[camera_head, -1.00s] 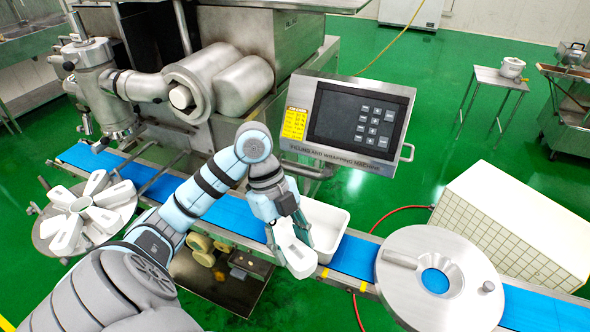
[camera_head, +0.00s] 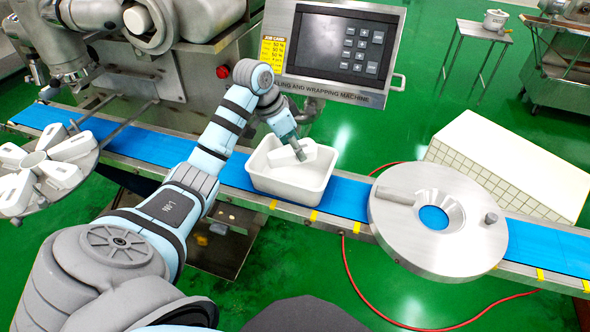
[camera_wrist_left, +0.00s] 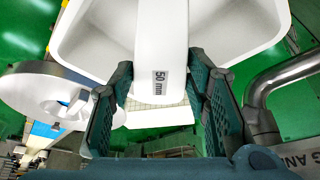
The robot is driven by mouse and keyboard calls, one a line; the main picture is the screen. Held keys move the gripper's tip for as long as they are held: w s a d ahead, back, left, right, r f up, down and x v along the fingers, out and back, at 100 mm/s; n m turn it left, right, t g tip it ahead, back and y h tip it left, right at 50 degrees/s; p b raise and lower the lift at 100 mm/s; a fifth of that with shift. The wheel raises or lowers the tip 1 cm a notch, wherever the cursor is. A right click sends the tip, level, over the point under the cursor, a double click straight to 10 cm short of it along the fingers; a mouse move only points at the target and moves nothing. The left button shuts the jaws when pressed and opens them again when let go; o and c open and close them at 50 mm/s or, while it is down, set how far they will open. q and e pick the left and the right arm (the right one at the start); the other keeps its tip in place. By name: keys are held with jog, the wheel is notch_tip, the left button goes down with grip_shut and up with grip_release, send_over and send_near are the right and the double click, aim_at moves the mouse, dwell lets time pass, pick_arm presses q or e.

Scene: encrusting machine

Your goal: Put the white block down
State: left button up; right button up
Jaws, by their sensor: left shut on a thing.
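The white block (camera_head: 312,150) is in my left gripper (camera_head: 299,151), over the opening of a white tray (camera_head: 288,190). In the left wrist view the white block (camera_wrist_left: 162,45), labelled "50 mm", lies between the two green fingers of my left gripper (camera_wrist_left: 160,100). The tray (camera_wrist_left: 95,35) shows behind it. I cannot tell whether the block touches the tray's floor. My right gripper is not in view.
The tray stands on a blue conveyor belt (camera_head: 345,197). A round steel hopper plate (camera_head: 440,250) is to its right. The control panel (camera_head: 335,50) is behind it. A rotor of white blocks (camera_head: 40,170) is at the left.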

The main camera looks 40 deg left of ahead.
aim_at(285, 152)
pick_arm(q)
notch_tip(285, 152, down, 8)
jog(key=shift+b, duration=0.55)
jog(key=o, duration=1.3)
jog(key=p+v, duration=0.2)
jog(key=v, duration=1)
jog(key=shift+r, duration=0.1)
